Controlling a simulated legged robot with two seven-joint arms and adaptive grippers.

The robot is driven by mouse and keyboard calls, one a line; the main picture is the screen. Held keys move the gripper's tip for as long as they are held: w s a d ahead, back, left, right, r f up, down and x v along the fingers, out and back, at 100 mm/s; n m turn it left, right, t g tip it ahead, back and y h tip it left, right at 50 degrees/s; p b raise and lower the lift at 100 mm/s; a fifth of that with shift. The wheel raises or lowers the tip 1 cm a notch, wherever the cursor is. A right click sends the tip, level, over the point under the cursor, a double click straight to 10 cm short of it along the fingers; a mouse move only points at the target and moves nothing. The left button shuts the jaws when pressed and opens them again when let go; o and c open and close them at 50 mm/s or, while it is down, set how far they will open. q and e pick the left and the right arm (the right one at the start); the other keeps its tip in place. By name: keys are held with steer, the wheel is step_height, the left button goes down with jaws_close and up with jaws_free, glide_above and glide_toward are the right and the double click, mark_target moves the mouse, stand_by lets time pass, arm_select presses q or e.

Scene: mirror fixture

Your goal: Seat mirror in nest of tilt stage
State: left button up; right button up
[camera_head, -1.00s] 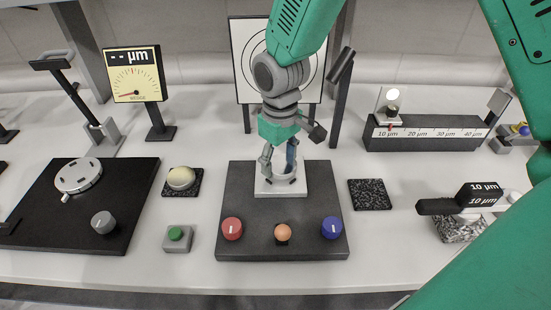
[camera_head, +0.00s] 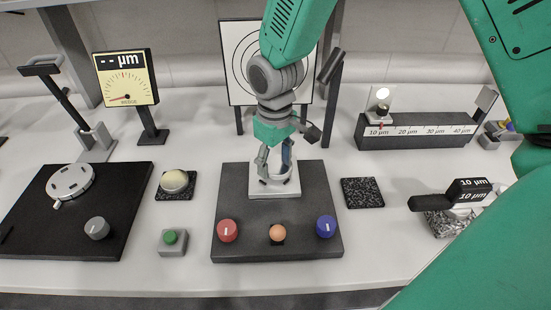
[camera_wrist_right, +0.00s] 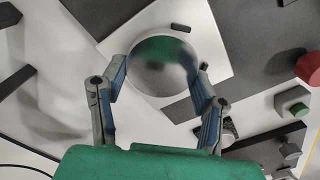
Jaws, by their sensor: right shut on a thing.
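My right gripper (camera_head: 277,172) points down over the white square nest (camera_head: 261,191) of the dark tilt stage (camera_head: 232,195). It is shut on the round mirror (camera_wrist_right: 165,85), which sits between its two fingers in the right wrist view and reflects green. The mirror lies over the white nest plate (camera_wrist_right: 215,40). Whether it rests on the nest or is slightly above it, I cannot tell. In the head view the fingers hide much of the mirror. The stage has a red knob (camera_head: 227,231), an orange knob (camera_head: 278,233) and a blue knob (camera_head: 326,227) at its front. My left gripper is not in view.
A black platform with a white disc (camera_head: 71,182) stands left, beside a domed button (camera_head: 174,181) and a green button (camera_head: 172,240). A wedge gauge (camera_head: 125,78), target board (camera_head: 237,85) and scale rail (camera_head: 415,131) stand behind. A dark speckled pad (camera_head: 362,193) lies to the right.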

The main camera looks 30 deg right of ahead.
steer(key=shift+a, duration=0.9)
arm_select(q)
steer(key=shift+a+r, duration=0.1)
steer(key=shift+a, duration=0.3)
arm_select(e)
steer(key=shift+f, duration=0.1)
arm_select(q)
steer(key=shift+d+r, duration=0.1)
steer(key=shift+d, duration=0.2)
arm_select(e)
steer(key=shift+d+f, duration=0.1)
steer(key=shift+d, duration=0.15)
arm_select(q)
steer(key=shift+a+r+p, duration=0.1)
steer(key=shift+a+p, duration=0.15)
steer(key=shift+p, duration=0.1)
arm_select(e)
steer(key=shift+a, duration=0.2)
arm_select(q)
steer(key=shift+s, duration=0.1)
arm_select(e)
steer(key=shift+s+d+f, duration=0.1)
steer(key=shift+s+f, duration=0.05)
steer(key=shift+f, duration=0.05)
steer(key=o, duration=1.5)
steer(key=shift+c, duration=0.2)
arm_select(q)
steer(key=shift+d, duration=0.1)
arm_select(e)
steer(key=shift+d, duration=0.1)
